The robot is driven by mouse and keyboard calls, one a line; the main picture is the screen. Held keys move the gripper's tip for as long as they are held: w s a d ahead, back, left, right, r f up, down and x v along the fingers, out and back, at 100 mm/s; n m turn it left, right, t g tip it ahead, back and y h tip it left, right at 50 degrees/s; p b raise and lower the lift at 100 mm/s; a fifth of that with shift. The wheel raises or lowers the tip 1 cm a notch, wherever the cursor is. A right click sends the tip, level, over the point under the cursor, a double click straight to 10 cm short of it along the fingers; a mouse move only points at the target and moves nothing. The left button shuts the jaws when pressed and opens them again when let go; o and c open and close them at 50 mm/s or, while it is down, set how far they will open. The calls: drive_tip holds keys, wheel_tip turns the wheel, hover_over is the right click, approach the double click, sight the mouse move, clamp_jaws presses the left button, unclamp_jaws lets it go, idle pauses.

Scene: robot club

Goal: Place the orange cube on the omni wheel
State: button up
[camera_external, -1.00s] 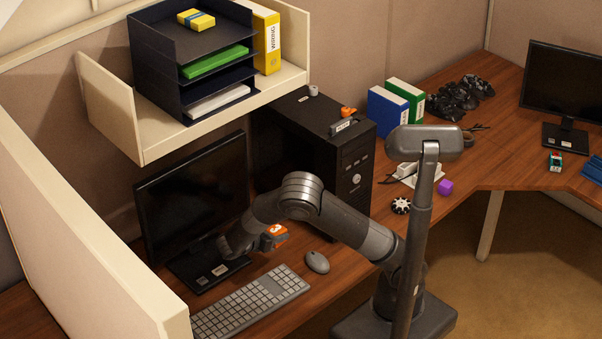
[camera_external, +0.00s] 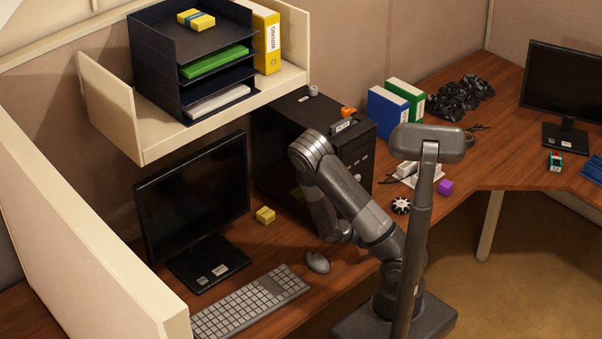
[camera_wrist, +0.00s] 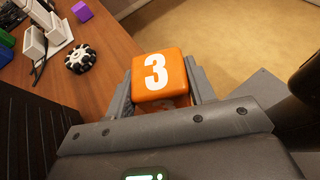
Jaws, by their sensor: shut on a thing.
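The orange cube (camera_wrist: 160,75) with a white 3 is between the fingers of my gripper (camera_wrist: 163,90) in the wrist view, and the gripper is shut on it. The omni wheel (camera_external: 401,205) is black and white and lies on the desk right of the computer tower, near the front edge. It also shows in the wrist view (camera_wrist: 79,58), up and left of the cube and apart from it. In the external view my arm is folded in front of the tower, and the cube and fingers are hidden there.
A purple cube (camera_external: 445,187) and a white power strip (camera_external: 420,174) with cables are close to the wheel. The black tower (camera_external: 325,145) stands beside my arm. A mouse (camera_external: 317,262), keyboard (camera_external: 252,303), monitor (camera_external: 192,195) and yellow block (camera_external: 265,215) are on the desk at left.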

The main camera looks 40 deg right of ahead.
drive_tip(key=s+d+r+n+t+h, duration=0.1)
drive_tip(key=d+r+n+t, duration=0.15)
drive_tip(key=d, duration=0.55)
drive_tip(key=s+d+r+n+t, duration=0.15)
drive_tip(key=d+r, duration=0.25)
drive_tip(key=d, duration=0.4)
drive_tip(key=s+d+r+n+t+h, duration=0.1)
drive_tip(key=s+d+r+t, duration=0.15)
drive_tip(key=d, duration=0.55)
hover_over(407, 207)
drive_tip(key=shift+n+y, duration=0.3)
wheel_tip(407, 207, down, 6)
drive_tip(key=shift+f, duration=0.15)
drive_tip(key=shift+w+f, duration=0.1)
drive_tip(key=shift+f, duration=1.9)
drive_tip(key=shift+f, duration=0.15)
drive_tip(key=o, duration=1)
drive_tip(key=shift+c, duration=0.2)
